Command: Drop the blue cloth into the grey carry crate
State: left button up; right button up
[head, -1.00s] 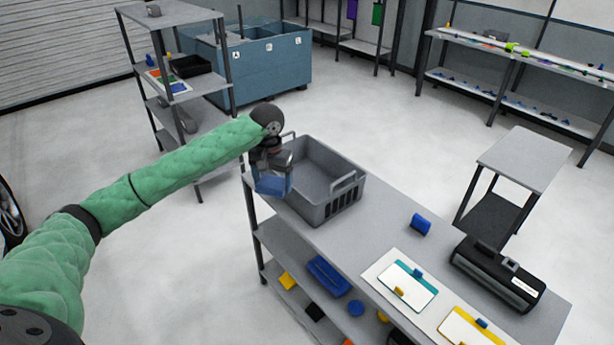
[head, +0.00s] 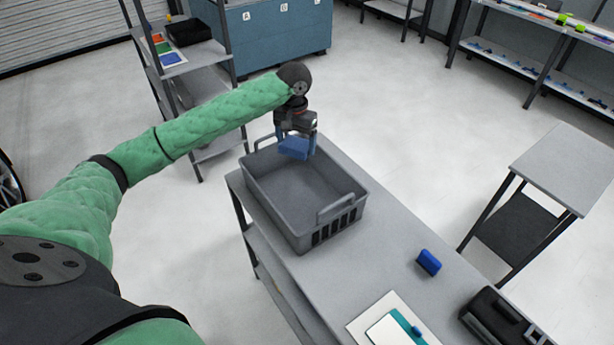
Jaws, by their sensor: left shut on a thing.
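The grey carry crate (head: 254,200) stands on the grey bench, open at the top, with a handle at each end; its inside looks empty. My left gripper (head: 297,150) points down and is shut on the blue cloth (head: 293,147). The cloth shows between and below the fingers, over the far part of the crate. I cannot tell exactly how high it is above the crate's floor. My right gripper is not in view.
The bench top (head: 388,232) is clear just right of the crate. A blue block-like item (head: 428,262) lies further right, near a white-and-teal card (head: 397,327) and a black device (head: 500,318). A small side table (head: 567,168) stands apart at right.

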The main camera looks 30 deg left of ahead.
aim_at(294, 155)
pick_arm(q)
jog(key=shift+s+r, duration=0.15)
jog(key=shift+s, duration=0.05)
jog(key=shift+s+a+r, duration=0.1)
jog(key=shift+s+a, duration=0.15)
jog(key=shift+s, duration=0.7)
jog(key=shift+d+f, duration=0.1)
jog(key=shift+f, duration=0.35)
jog(key=f, duration=0.1)
jog(key=w+f, duration=0.1)
jog(key=f, duration=0.1)
jog(key=shift+w+d+f, duration=0.1)
jog(key=shift+w+f, duration=0.1)
jog(key=shift+w, duration=0.1)
jog(key=shift+s+f, duration=0.15)
jog(key=shift+f, duration=0.65)
jog(key=o, duration=0.9)
jog(key=shift+s, duration=0.1)
jog(key=shift+r, duration=0.1)
